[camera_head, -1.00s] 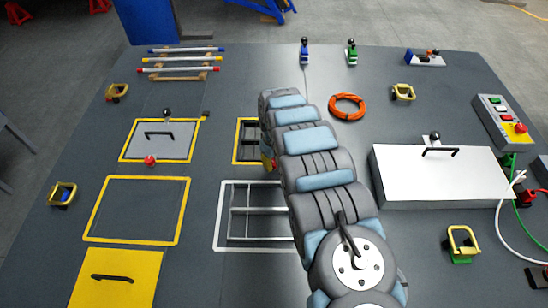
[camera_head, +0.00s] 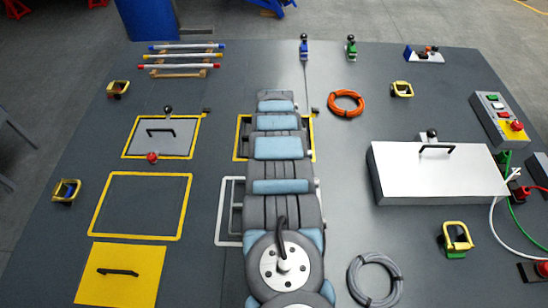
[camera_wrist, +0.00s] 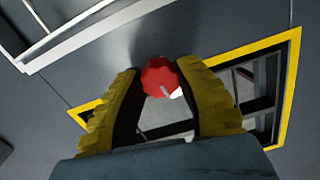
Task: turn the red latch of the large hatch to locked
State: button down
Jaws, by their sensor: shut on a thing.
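In the wrist view, a red knob-like latch (camera_wrist: 160,76) with a small white mark sits between the two yellow fingers of my gripper (camera_wrist: 164,92). The fingers are shut on it. It stands at the edge of a yellow-framed opening (camera_wrist: 240,51), with a white frame (camera_wrist: 95,31) beyond. In the head view my arm hides the gripper and this latch. The yellow frame (camera_head: 313,140) shows partly around the arm. A grey hatch (camera_head: 160,140) with a black handle lies at left, with another red knob (camera_head: 152,156) at its lower edge. Which way the held latch points is unclear.
A white lid (camera_head: 435,180) with a black handle lies at right. A grey coil (camera_head: 375,278), an orange coil (camera_head: 346,103) and a control box (camera_head: 499,118) are also on the deck. A yellow panel (camera_head: 118,285) lies at lower left. The yellow-outlined area (camera_head: 183,205) is clear.

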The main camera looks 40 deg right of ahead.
jog(key=shift+m, duration=0.6)
jog(key=c, duration=0.7)
grip_release()
jog(key=shift+o, duration=0.2)
notch_tip(320, 180, up, 12)
dwell(0.3)
jog(key=shift+r, duration=0.1)
dwell(0.4)
